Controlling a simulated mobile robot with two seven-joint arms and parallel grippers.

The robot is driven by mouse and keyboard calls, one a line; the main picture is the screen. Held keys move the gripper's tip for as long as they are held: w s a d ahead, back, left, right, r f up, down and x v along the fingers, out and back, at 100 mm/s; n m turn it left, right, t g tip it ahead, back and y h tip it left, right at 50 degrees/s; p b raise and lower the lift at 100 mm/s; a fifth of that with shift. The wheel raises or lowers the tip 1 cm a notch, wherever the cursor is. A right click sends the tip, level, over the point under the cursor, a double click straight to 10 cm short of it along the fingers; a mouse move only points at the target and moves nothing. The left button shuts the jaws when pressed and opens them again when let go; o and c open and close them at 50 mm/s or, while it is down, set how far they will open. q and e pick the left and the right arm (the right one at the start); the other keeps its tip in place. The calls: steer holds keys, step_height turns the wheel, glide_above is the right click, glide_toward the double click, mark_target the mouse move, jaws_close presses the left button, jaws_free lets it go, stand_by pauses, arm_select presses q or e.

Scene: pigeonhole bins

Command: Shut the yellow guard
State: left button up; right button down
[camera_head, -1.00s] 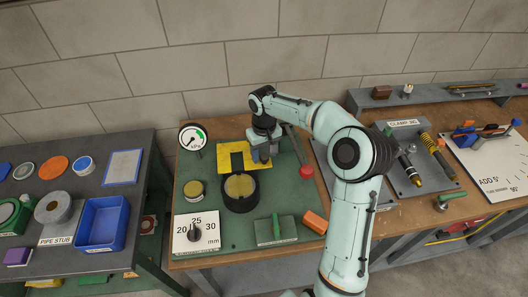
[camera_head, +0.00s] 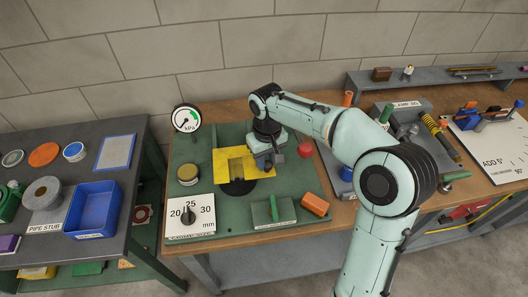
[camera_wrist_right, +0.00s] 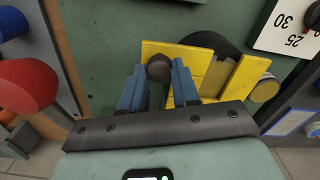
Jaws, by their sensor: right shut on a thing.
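The yellow guard (camera_head: 222,163) lies on the green panel and covers much of the black round holder (camera_head: 240,189), whose near edge shows below it. It also shows in the right wrist view (camera_wrist_right: 205,66). My right gripper (camera_head: 267,160) is at the guard's right side. In the right wrist view, its blue fingers (camera_wrist_right: 158,88) are shut on a dark round knob (camera_wrist_right: 158,67) at the guard's edge. In the head view the arm and fingers hide this knob. My left gripper is out of view.
A pressure gauge (camera_head: 186,117) stands behind left of the guard. A white dial plate (camera_head: 177,224), a green block with a handle (camera_head: 273,212) and an orange block (camera_head: 315,204) lie in front. A red ball (camera_head: 317,151) is to the right.

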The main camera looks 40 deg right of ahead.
steer(key=shift+s+a, duration=0.15)
steer(key=shift+s, duration=0.15)
steer(key=shift+w, duration=0.1)
steer(key=c, duration=0.9)
jaws_free()
steer(key=shift+w, duration=0.25)
steer(key=shift+o, duration=0.4)
steer(key=shift+w+d, duration=0.1)
steer(key=shift+d, duration=0.1)
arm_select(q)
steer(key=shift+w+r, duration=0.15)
arm_select(e)
steer(key=shift+r, duration=0.1)
arm_select(q)
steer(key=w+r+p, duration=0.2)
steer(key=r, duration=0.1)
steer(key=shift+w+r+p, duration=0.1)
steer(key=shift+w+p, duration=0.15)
steer(key=shift+p, duration=0.1)
arm_select(e)
step_height(320, 180, up, 13)
steer(key=shift+r, duration=0.15)
